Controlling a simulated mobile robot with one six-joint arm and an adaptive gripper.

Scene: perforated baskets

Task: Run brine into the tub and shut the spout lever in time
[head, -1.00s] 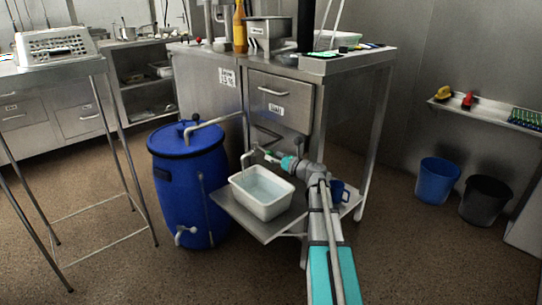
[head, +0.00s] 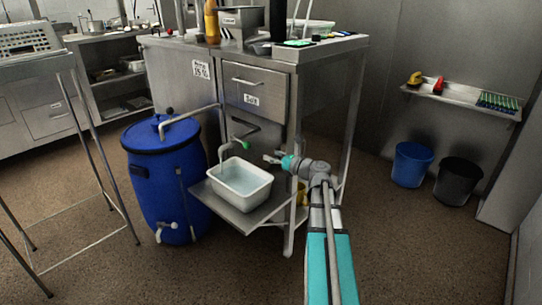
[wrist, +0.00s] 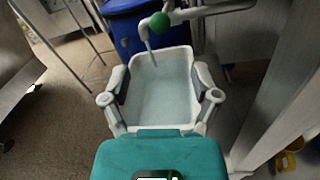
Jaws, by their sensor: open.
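The white tub (head: 268,186) stands on a fold-out steel shelf and holds pale, clear liquid; it also shows in the wrist view (wrist: 122,118). The bent spout (head: 222,150) hangs over its far left side. The spout's lever has a green knob (head: 246,146), seen beyond the tub in the wrist view (wrist: 160,24).
A blue barrel (head: 160,190) with a pipe from its lid stands left of the shelf (head: 245,222). The steel cabinet (head: 255,85) rises behind. A yellow object (head: 302,194) sits beside my arm. Blue (head: 411,165) and black (head: 458,180) buckets stand right, with open floor between.

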